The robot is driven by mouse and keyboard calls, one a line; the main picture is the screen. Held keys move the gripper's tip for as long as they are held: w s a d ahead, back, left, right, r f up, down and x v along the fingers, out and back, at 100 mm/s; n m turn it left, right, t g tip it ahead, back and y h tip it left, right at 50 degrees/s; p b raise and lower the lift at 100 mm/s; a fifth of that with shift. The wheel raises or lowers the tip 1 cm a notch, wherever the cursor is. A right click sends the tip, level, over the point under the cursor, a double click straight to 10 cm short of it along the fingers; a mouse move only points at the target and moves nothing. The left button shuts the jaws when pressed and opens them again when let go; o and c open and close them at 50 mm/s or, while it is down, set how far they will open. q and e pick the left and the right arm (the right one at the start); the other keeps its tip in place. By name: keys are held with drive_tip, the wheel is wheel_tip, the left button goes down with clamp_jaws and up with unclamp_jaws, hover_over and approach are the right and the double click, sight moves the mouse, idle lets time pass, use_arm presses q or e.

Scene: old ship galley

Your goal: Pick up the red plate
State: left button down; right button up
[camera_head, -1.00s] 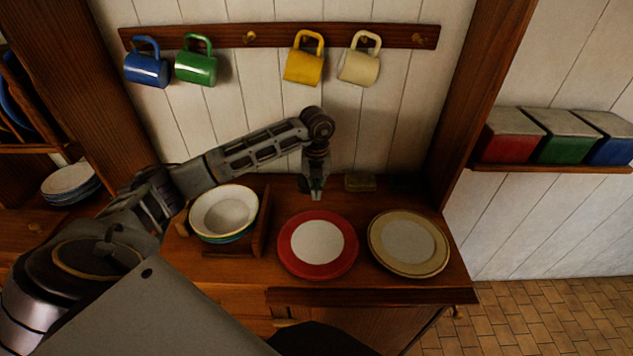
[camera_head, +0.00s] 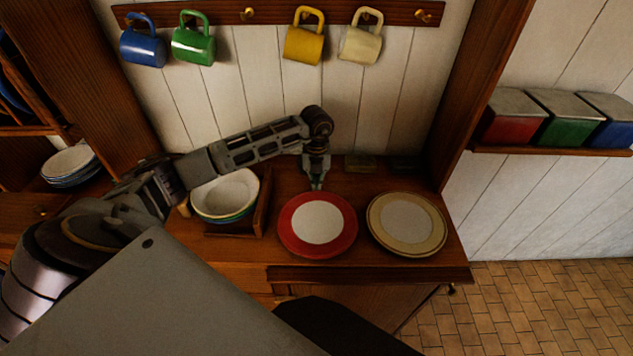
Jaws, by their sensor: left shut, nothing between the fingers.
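The red plate (camera_head: 291,241) has a wide red rim and a white centre. It lies flat on the wooden counter, between the stacked bowls and the cream plate. My left gripper (camera_head: 317,186) points down at the plate's far edge, with its fingers shut and nothing between them. The fingertips are very close to the far rim; I cannot tell whether they touch it. My right gripper is not in view.
A cream plate (camera_head: 375,240) lies just right of the red plate. Stacked bowls (camera_head: 224,195) stand in a wooden rack to the left. Mugs, including a yellow one (camera_head: 303,45), hang above on a rail. The wooden counter (camera_head: 367,272) ends at a front edge.

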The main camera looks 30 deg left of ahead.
sight(316, 213)
use_arm(q)
drive_tip(key=shift+s+d, duration=0.3)
drive_tip(key=shift+s, duration=0.15)
drive_tip(key=s+d, duration=0.1)
drive_tip(key=s, duration=0.1)
drive_tip(key=s+d, duration=0.2)
drive_tip(key=s, duration=0.1)
drive_tip(key=shift+s+d+p, duration=0.2)
drive_tip(key=shift+s+p, duration=0.1)
drive_tip(key=shift+s, duration=0.05)
drive_tip(key=shift+s+d, duration=0.4)
drive_tip(key=shift+s, duration=0.25)
drive_tip(key=shift+s+d, duration=0.4)
drive_tip(key=shift+s, duration=0.2)
drive_tip(key=shift+s+d, duration=0.3)
drive_tip(key=shift+s, duration=0.25)
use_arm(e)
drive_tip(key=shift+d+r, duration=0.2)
